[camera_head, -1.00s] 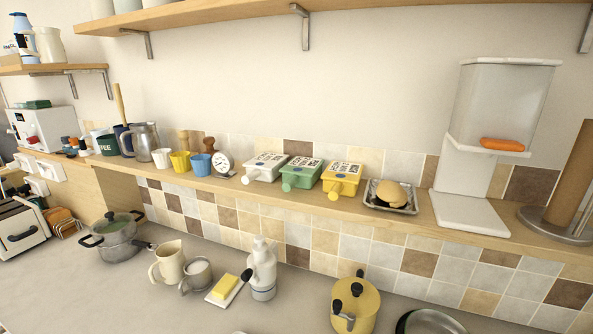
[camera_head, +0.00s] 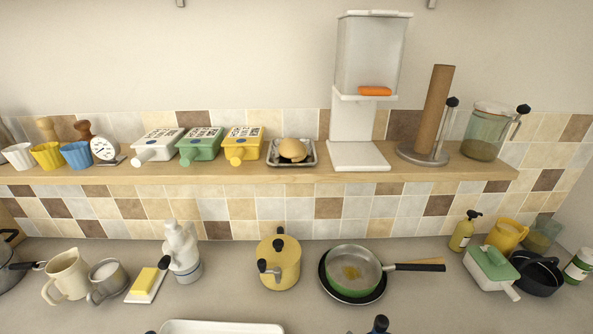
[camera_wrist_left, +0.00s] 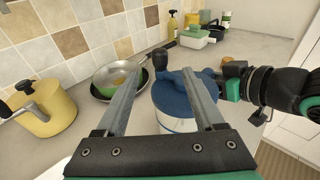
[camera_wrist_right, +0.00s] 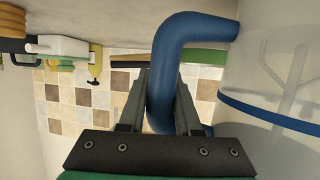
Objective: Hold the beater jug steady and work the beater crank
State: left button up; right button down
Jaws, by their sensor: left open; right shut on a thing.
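The beater jug shows in the left wrist view with a blue lid (camera_wrist_left: 192,92) and a pale body (camera_wrist_left: 175,120). A black knob (camera_wrist_left: 163,62) stands up at the lid's far left side. My left gripper (camera_wrist_left: 166,74) is open, its fingertips spread near the knob with nothing held between them. My right gripper (camera_wrist_right: 160,82) is shut on the jug's blue handle (camera_wrist_right: 178,45). The clear jug wall (camera_wrist_right: 285,75) with a blue band is at the right of that view, with pale beater parts inside. The head view shows neither gripper; a black knob (camera_head: 380,324) peeks in at its bottom edge.
A yellow pot (camera_head: 279,265) and a pan (camera_head: 353,272) stand on the counter. A butter dish (camera_head: 146,287) and a white juicer-like device (camera_head: 182,255) are further left. A white tray (camera_head: 222,327) lies at the front. Containers crowd the right end.

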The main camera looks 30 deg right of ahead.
jog(key=c, duration=0.5)
grip_release()
jog(key=v, duration=1.2)
jog(key=shift+d, duration=0.1)
